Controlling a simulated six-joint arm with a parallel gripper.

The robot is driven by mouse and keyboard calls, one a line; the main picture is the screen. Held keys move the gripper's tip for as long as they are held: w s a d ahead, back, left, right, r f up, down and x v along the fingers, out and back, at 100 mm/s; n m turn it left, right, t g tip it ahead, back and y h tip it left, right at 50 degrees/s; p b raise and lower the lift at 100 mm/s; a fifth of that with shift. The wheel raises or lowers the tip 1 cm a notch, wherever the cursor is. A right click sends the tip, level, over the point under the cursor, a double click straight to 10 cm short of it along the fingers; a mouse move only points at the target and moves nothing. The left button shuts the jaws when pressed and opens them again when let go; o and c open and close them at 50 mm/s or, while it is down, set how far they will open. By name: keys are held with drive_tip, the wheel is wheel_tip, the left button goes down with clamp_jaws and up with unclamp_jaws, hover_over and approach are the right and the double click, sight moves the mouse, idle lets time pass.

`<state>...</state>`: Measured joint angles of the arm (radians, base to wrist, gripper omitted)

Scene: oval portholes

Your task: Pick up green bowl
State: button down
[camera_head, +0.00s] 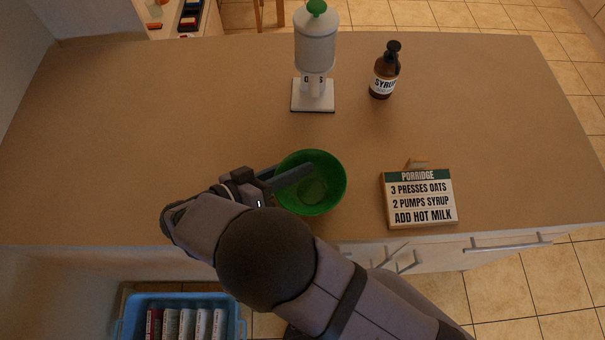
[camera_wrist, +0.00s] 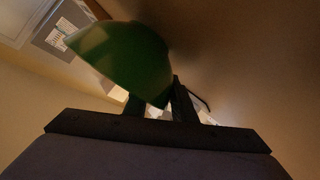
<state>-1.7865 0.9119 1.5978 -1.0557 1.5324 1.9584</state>
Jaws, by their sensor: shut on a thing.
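The green bowl (camera_head: 325,194) is near the front edge of the counter in the head view, its open top facing up. My gripper (camera_head: 290,179) comes in from the bowl's left and is shut on its left rim, with one finger showing across the inside. In the wrist view the bowl (camera_wrist: 130,58) looks tilted between the dark fingers (camera_wrist: 158,105). I cannot tell whether the bowl's base touches the counter.
A porridge sign (camera_head: 419,199) stands right of the bowl. An oats dispenser (camera_head: 315,50) and a brown syrup bottle (camera_head: 384,72) stand toward the back. A blue crate (camera_head: 240,325) with several cartons sits below the front edge. The left of the counter (camera_head: 130,120) is clear.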

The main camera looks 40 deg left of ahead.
wheel_tip(320, 180, up, 10)
drive_tip(key=b, duration=0.2)
idle(0.3)
